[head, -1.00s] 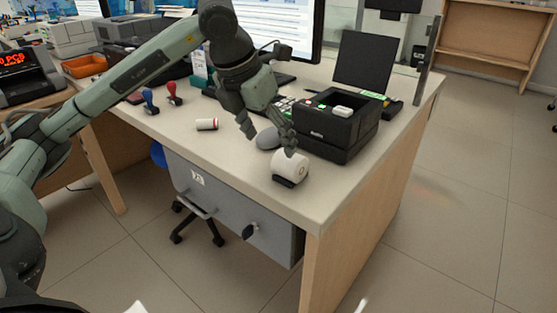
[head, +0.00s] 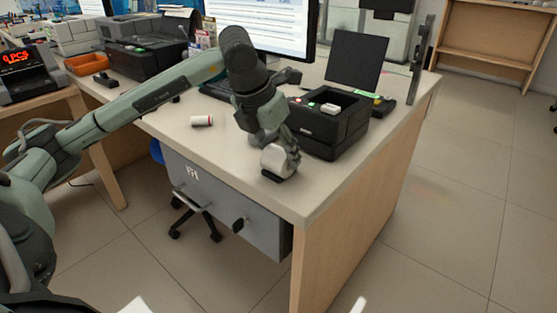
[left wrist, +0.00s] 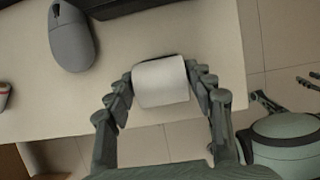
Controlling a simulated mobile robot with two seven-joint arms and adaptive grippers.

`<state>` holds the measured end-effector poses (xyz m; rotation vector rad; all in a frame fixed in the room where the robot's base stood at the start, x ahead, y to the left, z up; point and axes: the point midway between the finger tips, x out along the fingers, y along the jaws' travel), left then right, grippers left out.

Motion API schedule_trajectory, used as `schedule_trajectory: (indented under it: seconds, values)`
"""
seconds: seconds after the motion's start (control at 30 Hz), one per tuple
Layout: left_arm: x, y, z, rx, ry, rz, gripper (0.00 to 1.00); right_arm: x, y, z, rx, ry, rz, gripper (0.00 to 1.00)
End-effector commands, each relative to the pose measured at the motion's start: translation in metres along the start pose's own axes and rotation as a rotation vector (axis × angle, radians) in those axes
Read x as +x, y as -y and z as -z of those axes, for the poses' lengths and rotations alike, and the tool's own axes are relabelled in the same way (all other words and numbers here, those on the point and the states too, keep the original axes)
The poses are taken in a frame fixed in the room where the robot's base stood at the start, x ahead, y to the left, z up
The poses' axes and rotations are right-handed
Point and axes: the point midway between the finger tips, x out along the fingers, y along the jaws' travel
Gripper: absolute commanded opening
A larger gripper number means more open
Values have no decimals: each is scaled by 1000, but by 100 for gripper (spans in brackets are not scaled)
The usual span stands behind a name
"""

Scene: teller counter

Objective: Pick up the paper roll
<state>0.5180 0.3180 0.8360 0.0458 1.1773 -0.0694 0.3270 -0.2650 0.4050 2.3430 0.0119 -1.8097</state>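The white paper roll (left wrist: 161,82) lies on the counter (head: 228,160) near its front edge, with a dark piece beneath it in the head view. The roll also shows in the head view (head: 275,160), partly covered by my left gripper (head: 280,157). In the left wrist view my left gripper (left wrist: 160,78) has one finger at each end of the roll, and both fingertips appear to touch it. The roll still rests at counter level. My right gripper (left wrist: 285,92) seems to show at the right of the left wrist view, partly cut off, fingers apart and empty.
A grey mouse (left wrist: 72,36) lies beside the roll. A black printer (head: 328,128) stands close behind it on the right. A small red-and-white cylinder (head: 202,120) lies to the left. A grey drawer unit (head: 225,205) is below the counter's front edge.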

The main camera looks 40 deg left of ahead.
Motion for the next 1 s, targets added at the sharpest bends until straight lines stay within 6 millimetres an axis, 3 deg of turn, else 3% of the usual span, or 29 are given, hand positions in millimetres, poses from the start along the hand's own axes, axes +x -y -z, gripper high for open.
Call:
schedule_trajectory:
  seconds: [0.03,0.27,0.63,0.87,1.0]
  values:
    - [0,0,0,0,0,0,44,0,-1,0,1,-1,-1,40]
    - [0,0,0,0,1,0,17,0,-2,0,2,0,-3,40]
    - [-7,0,-4,0,2,-1,17,0,-4,0,1,0,-5,40]
    - [-40,0,-18,0,7,1,17,-1,-4,0,1,0,-6,40]
    - [-51,-30,-34,-7,3,-2,17,0,-4,-1,-1,5,-8,40]
